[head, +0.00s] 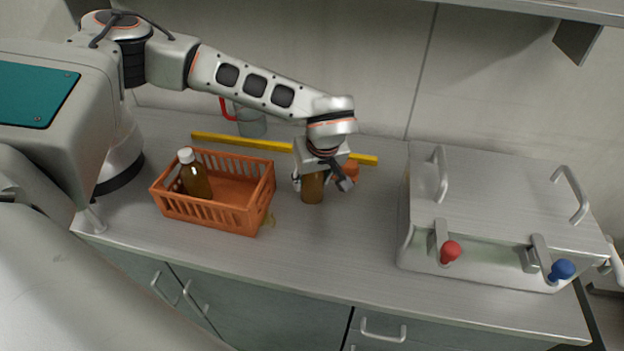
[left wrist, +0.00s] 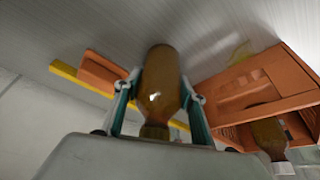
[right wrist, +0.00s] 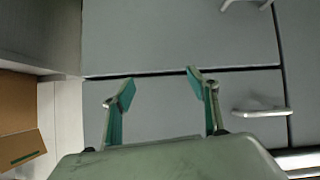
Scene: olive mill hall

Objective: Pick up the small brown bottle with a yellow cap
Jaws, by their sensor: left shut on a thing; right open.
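A small brown bottle (head: 312,190) stands upright at the middle of the worktop, to the right of the orange crate. My left gripper (head: 322,182) reaches down from above and is shut on it. The gripper hides its top in the head view. In the left wrist view the bottle (left wrist: 160,85) lies between both fingers, and its dull yellowish cap (left wrist: 154,131) points toward the palm. I cannot tell whether its base touches the worktop. My right gripper (right wrist: 158,90) is open and empty, in front of grey cabinet doors; it is not in the head view.
The orange crate (head: 205,217) holds another brown bottle (head: 198,182) with a white cap. A yellow bar (head: 262,145), a red-handled mug (head: 252,124) and an orange object (head: 350,170) are behind. A metal box (head: 490,200) with red and blue knobs stands right. The front worktop is clear.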

